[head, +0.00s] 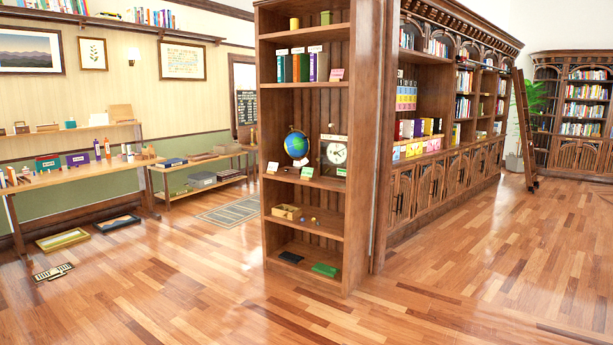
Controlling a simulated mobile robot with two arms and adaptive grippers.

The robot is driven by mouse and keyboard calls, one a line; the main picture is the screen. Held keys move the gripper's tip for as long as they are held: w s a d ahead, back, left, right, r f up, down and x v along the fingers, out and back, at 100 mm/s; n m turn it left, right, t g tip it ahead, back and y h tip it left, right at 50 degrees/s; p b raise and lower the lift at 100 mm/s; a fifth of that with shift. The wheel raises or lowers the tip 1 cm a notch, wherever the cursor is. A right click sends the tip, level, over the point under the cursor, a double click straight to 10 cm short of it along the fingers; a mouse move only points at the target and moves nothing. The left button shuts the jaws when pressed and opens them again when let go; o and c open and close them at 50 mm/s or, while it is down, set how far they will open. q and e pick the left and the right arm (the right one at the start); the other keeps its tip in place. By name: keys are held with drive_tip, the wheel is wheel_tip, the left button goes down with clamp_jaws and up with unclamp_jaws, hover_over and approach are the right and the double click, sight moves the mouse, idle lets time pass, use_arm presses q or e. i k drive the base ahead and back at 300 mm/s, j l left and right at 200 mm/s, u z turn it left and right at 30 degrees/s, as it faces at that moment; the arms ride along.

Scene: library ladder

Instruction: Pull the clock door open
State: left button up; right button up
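A clock (336,153) with a white round face and a wooden-looking case stands on a middle shelf of the near open bookcase (355,230). It sits right of a blue globe (296,143), with a small green-and-white card (341,172) in front of its base. The clock is too small in the head view to tell how its door stands or where its handle is. Neither of my grippers is in view.
Wooden floor (200,290) is clear in front of the bookcase. At left stand a long table (75,178) and low bench (190,165) with many items; frames and trays (62,239) lie on the floor. A ladder (525,130) leans at the right bookcases.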

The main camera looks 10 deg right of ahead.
sight(319, 159)
drive_tip(key=i+j, duration=0.1)
drive_tip(key=i, duration=4.7)
drive_tip(key=l+z, duration=0.05)
drive_tip(key=l, duration=0.1)
